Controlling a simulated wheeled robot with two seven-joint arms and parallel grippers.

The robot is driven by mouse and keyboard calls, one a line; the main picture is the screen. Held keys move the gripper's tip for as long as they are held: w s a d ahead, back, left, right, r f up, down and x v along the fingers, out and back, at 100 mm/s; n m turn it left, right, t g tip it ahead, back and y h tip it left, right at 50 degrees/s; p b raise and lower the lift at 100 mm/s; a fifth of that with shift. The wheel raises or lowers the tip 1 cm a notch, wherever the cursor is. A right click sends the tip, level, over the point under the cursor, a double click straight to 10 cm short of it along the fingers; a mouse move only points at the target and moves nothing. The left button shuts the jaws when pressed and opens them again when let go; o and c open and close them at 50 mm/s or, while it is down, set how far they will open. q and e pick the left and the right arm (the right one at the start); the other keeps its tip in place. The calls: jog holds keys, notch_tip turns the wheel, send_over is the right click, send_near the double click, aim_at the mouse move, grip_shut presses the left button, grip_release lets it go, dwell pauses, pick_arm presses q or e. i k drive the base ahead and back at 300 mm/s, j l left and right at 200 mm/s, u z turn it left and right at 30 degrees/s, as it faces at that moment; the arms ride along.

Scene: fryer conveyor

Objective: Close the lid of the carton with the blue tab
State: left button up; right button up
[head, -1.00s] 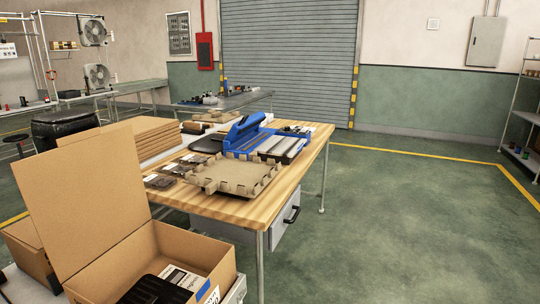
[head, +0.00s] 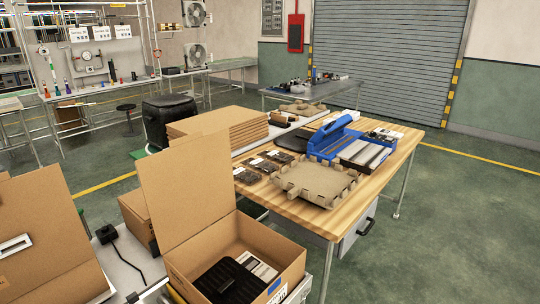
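An open carton (head: 281,246) stands at the bottom centre of the head view. A small blue tab (head: 274,287) sits on its front right wall, near the rim. Its lid (head: 186,184) stands up, tilted back on the left side. Inside are a black item (head: 228,282) and a printed white and grey item (head: 257,267). A second carton with a raised brown panel (head: 45,240) is partly in view at the left edge; no blue tab shows on it. Neither of my grippers is in view.
A wooden table (head: 318,222) behind the carton holds a cardboard tray (head: 315,182), a blue device (head: 334,136) and a stack of cardboard (head: 215,138). A black cable (head: 122,250) lies between the two cartons. Open floor (head: 450,220) lies to the right.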

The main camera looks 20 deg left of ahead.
aim_at(188, 186)
jog(key=i+l, duration=0.1)
jog(key=i, duration=0.45)
jog(key=i+u, duration=0.1)
jog(key=i, duration=0.5)
